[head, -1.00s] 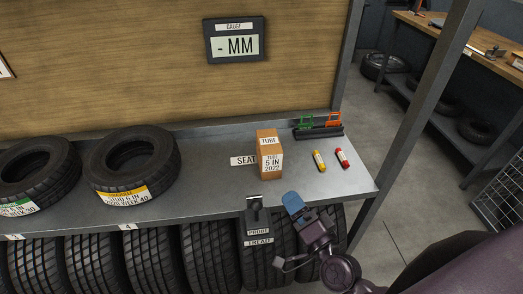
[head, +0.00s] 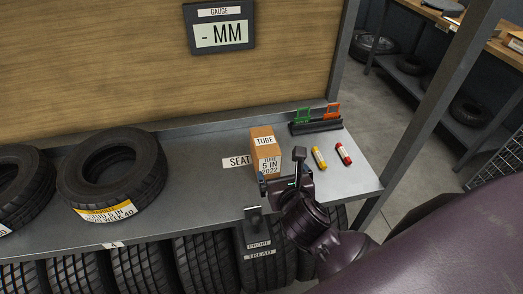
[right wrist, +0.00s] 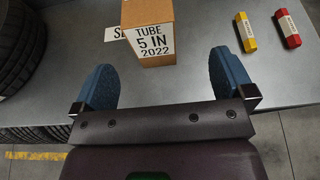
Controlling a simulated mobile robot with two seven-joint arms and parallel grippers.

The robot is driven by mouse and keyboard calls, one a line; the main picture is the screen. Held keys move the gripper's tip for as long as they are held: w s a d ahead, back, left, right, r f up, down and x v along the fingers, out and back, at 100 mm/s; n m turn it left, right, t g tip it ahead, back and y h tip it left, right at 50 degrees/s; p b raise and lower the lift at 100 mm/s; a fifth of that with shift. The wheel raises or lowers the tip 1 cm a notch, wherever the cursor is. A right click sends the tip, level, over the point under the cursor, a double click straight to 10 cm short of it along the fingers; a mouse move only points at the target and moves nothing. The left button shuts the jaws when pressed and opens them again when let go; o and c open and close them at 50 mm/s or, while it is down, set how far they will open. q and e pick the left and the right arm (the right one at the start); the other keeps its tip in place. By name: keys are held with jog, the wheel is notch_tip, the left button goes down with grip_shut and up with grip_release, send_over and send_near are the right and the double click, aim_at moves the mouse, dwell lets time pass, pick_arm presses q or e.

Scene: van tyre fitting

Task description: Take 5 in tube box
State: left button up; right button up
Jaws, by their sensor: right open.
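The tube box (head: 266,146) is a small brown carton standing upright on the grey shelf, labelled TUBE and 5 IN 2022. It also shows in the right wrist view (right wrist: 151,18), straight ahead between the finger lines. My right gripper (head: 285,178) is at the shelf's front edge, just in front of the box, and hides the lower part of its label side in the head view. Its two blue fingers (right wrist: 166,82) are wide apart with nothing between them, short of the box. My left gripper is not in view.
A SEAT label (head: 236,161) lies left of the box. A yellow stick (head: 319,158) and a red stick (head: 343,154) lie to its right. A black holder (head: 316,126) with green and orange clips is behind.

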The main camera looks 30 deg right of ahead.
aim_at(270, 164)
jog(key=x, duration=0.5)
jog(key=shift+w+a+f, duration=0.15)
jog(key=shift+w+f, duration=0.15)
jog(key=shift+a+f+x, duration=0.1)
jog(key=shift+a+x, duration=0.05)
jog(key=shift+x, duration=0.7)
jog(key=shift+a+f+x, duration=0.1)
jog(key=shift+x, duration=0.8)
jog(key=shift+a+f+x, duration=0.1)
jog(key=shift+a+x, duration=0.05)
jog(key=shift+x, duration=0.7)
jog(key=c, duration=1.1)
